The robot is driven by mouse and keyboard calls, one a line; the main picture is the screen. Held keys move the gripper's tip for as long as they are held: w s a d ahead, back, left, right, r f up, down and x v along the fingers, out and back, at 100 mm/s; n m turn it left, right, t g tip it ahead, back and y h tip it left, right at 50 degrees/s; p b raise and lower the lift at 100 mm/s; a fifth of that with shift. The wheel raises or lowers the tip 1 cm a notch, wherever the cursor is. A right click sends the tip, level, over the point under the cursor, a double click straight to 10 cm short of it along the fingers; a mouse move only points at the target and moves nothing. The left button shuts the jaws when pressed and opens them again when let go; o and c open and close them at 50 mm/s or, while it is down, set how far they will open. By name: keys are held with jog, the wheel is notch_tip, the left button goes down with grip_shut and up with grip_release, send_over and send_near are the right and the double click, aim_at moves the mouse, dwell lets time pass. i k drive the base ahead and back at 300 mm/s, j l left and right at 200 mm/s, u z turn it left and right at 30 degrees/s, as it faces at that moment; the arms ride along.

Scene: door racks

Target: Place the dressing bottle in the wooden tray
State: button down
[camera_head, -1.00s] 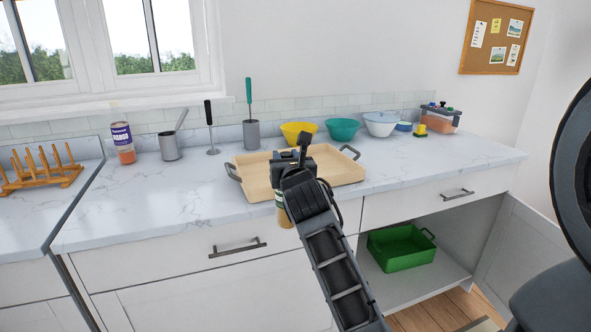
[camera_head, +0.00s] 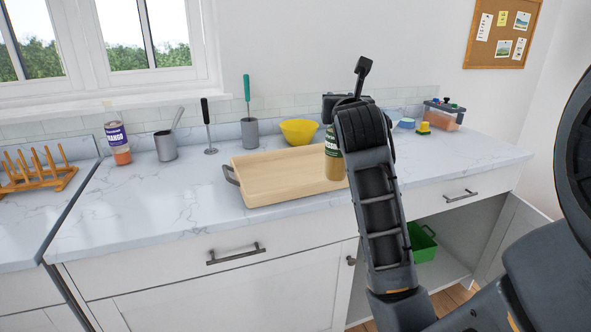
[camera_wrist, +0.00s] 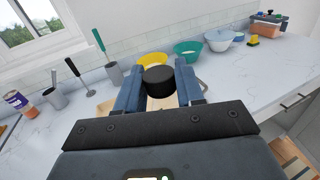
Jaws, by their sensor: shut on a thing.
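The dressing bottle (camera_head: 333,156) has a green label and shows partly behind my arm in the head view. Its black cap (camera_wrist: 158,80) sits between the two fingers of my gripper (camera_wrist: 160,88) in the wrist view. My gripper is shut on it. The bottle looks upright, in front of or over the right part of the wooden tray (camera_head: 265,177); I cannot tell whether it touches the tray. The tray lies on the marble counter, with a dark handle at its left end. Its right end is hidden by my arm.
A yellow bowl (camera_head: 299,131) and a utensil holder (camera_head: 249,131) stand behind the tray. A teal bowl (camera_wrist: 188,50) and a pale bowl (camera_wrist: 221,39) stand farther right. The mango bottle (camera_head: 118,146) and a metal pot (camera_head: 166,146) are at left. A cabinet below is open, with a green bin (camera_head: 422,243).

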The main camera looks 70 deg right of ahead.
aim_at(296, 174)
jog(key=i+l, duration=0.1)
jog(key=l, duration=0.3)
jog(key=i+l, duration=0.1)
jog(key=l, duration=0.3)
jog(key=i+l, duration=0.1)
jog(key=l, duration=0.3)
